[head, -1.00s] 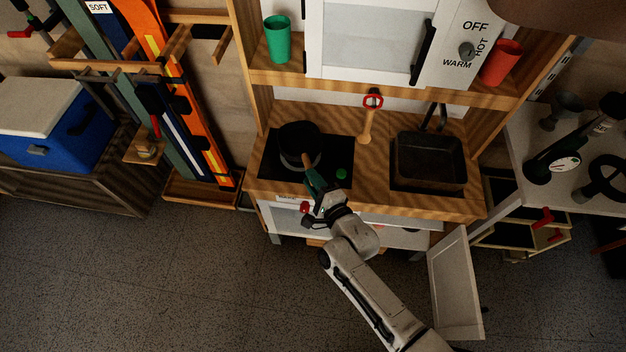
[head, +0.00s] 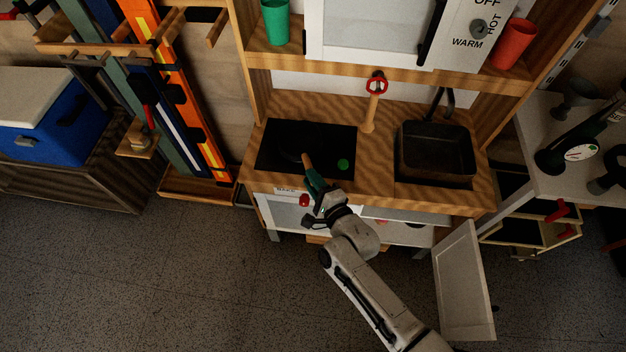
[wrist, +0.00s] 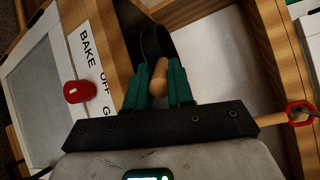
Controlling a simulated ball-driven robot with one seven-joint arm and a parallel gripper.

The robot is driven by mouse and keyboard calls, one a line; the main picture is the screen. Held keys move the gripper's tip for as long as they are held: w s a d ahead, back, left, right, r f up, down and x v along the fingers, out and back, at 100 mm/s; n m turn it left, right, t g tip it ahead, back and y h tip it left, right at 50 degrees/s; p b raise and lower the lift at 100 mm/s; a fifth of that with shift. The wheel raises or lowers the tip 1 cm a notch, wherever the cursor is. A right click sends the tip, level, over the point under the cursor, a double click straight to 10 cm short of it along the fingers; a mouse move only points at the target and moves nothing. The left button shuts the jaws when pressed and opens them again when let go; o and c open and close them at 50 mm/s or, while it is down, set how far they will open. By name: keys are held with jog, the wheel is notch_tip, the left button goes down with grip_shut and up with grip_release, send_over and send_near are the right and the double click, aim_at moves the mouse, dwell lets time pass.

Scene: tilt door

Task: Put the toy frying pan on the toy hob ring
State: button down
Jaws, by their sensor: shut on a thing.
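My gripper (head: 313,180) has green fingers and is shut on the wooden handle (head: 307,162) of the toy frying pan, at the front edge of the black toy hob (head: 338,140). The pan's dark body (head: 288,152) barely stands out against the hob, so I cannot tell whether it touches the surface or sits on a ring. In the wrist view, the handle (wrist: 158,78) is between the fingers, and a dark curved part of the pan (wrist: 155,42) shows beyond it.
A black sink basin (head: 436,152) is right of the hob. A green cup (head: 276,22) and red cup (head: 512,44) are on the shelf above. A white door (head: 463,282) hangs open below right.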

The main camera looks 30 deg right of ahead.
jog(key=shift+f+b, duration=0.25)
jog(key=shift+b, duration=0.05)
jog(key=c, duration=0.9)
grip_release()
jog(key=shift+f, duration=0.1)
jog(key=shift+s, duration=0.1)
jog(key=s+r, duration=0.1)
jog(key=s, duration=0.9)
jog(key=shift+s+d+r, duration=0.2)
jog(key=shift+s, duration=0.05)
